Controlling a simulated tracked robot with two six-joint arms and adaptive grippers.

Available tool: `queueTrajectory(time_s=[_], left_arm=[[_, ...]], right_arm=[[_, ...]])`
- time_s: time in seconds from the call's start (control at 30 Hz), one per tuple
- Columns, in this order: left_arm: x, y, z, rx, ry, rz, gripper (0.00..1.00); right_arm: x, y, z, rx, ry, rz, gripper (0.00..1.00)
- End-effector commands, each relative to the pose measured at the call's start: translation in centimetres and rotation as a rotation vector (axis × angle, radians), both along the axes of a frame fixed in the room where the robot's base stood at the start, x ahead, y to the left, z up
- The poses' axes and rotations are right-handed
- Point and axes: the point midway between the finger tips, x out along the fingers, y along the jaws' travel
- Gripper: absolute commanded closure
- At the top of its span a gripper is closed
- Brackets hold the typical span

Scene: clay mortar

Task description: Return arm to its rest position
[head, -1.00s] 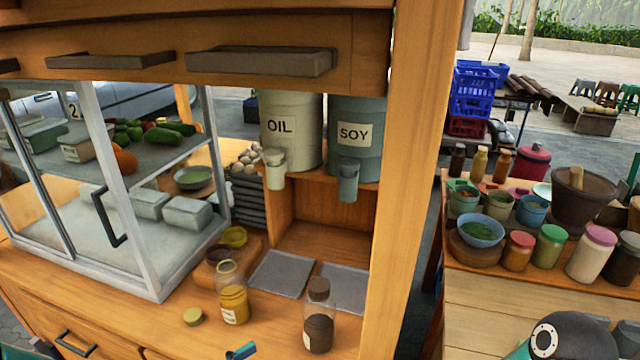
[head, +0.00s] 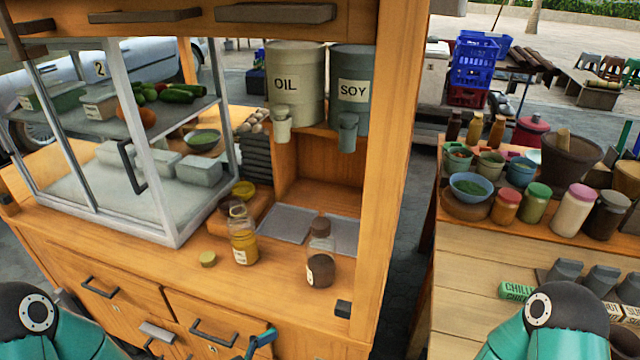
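My two teal arms show only as dark rounded joints, one at the bottom left and one at the bottom right of the head view. They stand at about the same height, in front of the food cart (head: 90,238) and the side table. The rest of each arm runs out below the frame. I cannot make out either gripper, so whether they are open or holding anything is hidden. A small teal piece shows at the bottom edge in front of the drawers; I cannot tell what it belongs to.
OIL (head: 296,84) and SOY (head: 353,92) dispensers are behind. The right table holds a mortar (head: 568,163), bowls and several jars. A gap separates cart and table.

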Motion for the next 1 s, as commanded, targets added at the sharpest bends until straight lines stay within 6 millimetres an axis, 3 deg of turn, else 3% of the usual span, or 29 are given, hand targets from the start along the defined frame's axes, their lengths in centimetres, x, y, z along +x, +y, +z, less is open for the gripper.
queueTrajectory(time_s=[0.27, 0.37, 0.53, 0.73, 1.0], left_arm=[[-0.6, 0.6, -9.6, 0.137, 0.384, 0.134, 0.05], [-2.4, 1.6, -14.2, 0.204, 0.602, 0.210, 0.05], [-8.2, 4.3, -20.7, 0.297, 1.054, 0.389, 0.05], [-12.9, 5.8, -22.3, 0.308, 1.372, 0.517, 0.05], [-13.6, 5.8, -22.3, 0.306, 1.414, 0.521, 0.05]], right_arm=[[-0.1, 0.0, 0.0, 0.000, 0.001, 0.000, 0.26], [-0.1, 0.0, 0.0, 0.000, 0.001, 0.000, 0.26], [0.0, 0.0, 0.0, 0.000, 0.001, 0.000, 0.26], [0.0, 0.0, 0.0, 0.000, 0.001, 0.000, 0.26], [-0.1, 0.0, 0.0, 0.000, 0.001, 0.000, 0.26]])
